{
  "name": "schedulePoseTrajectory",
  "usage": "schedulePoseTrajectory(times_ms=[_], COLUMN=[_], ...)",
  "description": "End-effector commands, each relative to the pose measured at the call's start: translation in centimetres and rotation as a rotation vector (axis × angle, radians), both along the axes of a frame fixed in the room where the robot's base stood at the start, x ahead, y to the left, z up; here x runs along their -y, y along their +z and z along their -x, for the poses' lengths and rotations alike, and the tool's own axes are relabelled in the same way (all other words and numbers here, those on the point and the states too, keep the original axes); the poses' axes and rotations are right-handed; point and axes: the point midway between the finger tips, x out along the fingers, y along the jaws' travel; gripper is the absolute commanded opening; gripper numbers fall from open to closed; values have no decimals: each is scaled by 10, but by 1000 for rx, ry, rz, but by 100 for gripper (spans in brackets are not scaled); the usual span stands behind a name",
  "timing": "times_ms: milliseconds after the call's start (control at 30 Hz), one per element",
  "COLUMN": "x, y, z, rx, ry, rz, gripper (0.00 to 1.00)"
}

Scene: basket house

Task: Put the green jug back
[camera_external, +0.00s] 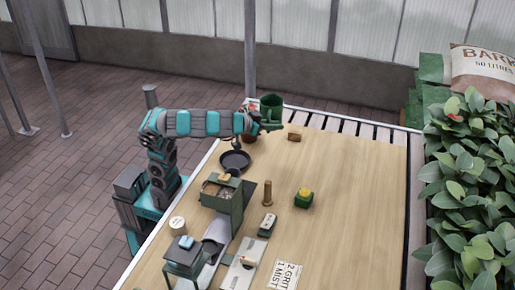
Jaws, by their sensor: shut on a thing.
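The green jug (271,106) is at the far left end of the wooden table, and looks upright. My gripper (261,123) is at the end of my stretched-out arm and is shut on the jug. The fingers are small here, and I cannot tell which part of the jug they hold. I cannot tell whether the jug's bottom touches anything below it.
A black pan (235,160) lies below my forearm. A small brown block (294,135) is right of the jug. A green box stand (222,192), a wooden peg (267,193) and a green-yellow block (304,197) stand nearer. The table's right side is clear.

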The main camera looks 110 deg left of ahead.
Motion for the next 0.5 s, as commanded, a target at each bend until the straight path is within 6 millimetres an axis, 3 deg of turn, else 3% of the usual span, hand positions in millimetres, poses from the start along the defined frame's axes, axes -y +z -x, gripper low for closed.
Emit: schedulePoseTrajectory(times_ms=[200, 500], x=[-17, -18], y=[13, 26], z=[-17, -43], rx=[3, 8], ry=[-256, -653], rz=[7, 9], gripper=[0, 0])
